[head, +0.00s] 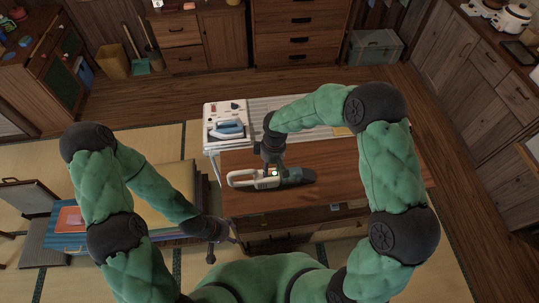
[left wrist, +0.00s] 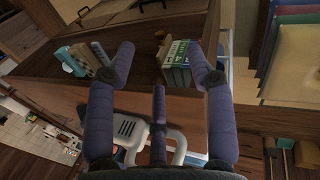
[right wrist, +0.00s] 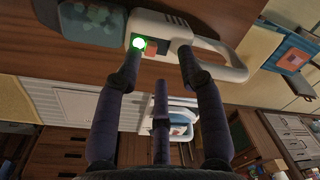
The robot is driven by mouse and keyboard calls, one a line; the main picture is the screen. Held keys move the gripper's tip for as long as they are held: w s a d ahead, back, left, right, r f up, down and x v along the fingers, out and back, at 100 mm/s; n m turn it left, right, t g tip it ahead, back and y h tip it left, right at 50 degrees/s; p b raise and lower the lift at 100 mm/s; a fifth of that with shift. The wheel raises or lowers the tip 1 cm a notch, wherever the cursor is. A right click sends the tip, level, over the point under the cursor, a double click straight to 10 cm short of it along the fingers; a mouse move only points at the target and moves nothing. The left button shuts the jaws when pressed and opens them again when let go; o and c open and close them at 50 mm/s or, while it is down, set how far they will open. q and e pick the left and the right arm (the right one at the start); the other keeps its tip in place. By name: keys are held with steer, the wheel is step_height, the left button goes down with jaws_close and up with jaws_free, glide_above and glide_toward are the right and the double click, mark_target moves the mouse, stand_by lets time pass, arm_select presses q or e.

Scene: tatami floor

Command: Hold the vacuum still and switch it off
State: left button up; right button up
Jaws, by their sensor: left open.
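The handheld vacuum (head: 243,180) lies on the wooden tabletop, white handle to the left and dark nozzle to the right. In the right wrist view its white body (right wrist: 165,27) shows a lit green light (right wrist: 139,44) and a small red patch beside it. My right gripper (head: 272,158) is over the vacuum's middle. Its fingers (right wrist: 158,58) are apart at the body, one by the green light and one near the handle; whether they press on it is unclear. My left gripper (head: 220,240) is open and empty, low at the left of the table, away from the vacuum.
An iron (head: 228,130) stands on a white board behind the table's left end. Books (left wrist: 175,60) and small items sit in a shelf space before my left gripper. A blue low table (head: 62,240) stands far left. Tabletop right of the vacuum is clear.

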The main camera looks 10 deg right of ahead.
arm_select(q)
steer(key=shift+c, duration=0.4)
steer(key=w+a+n+t+y, duration=0.25)
steer(key=w+a+n, duration=0.2)
steer(key=w, duration=0.45)
step_height(320, 180, up, 12)
steer(key=f+n+g+y, duration=0.1)
steer(key=n+g+y, duration=0.15)
steer(key=n, duration=1.45)
glide_above(230, 181)
steer(key=shift+w+a+r+h, duration=0.25)
steer(key=shift+w+a+h, duration=0.05)
steer(key=shift+w+a, duration=0.05)
steer(key=shift+d+r+n, duration=0.1)
steer(key=shift+d+n, duration=0.25)
step_height(230, 181, down, 11)
steer(key=shift+w+r, duration=0.15)
steer(key=shift+r, duration=0.05)
arm_select(e)
steer(key=w+r, duration=0.1)
steer(key=w+r+n+h, duration=0.1)
steer(key=r, duration=0.1)
steer(key=shift+r, duration=0.15)
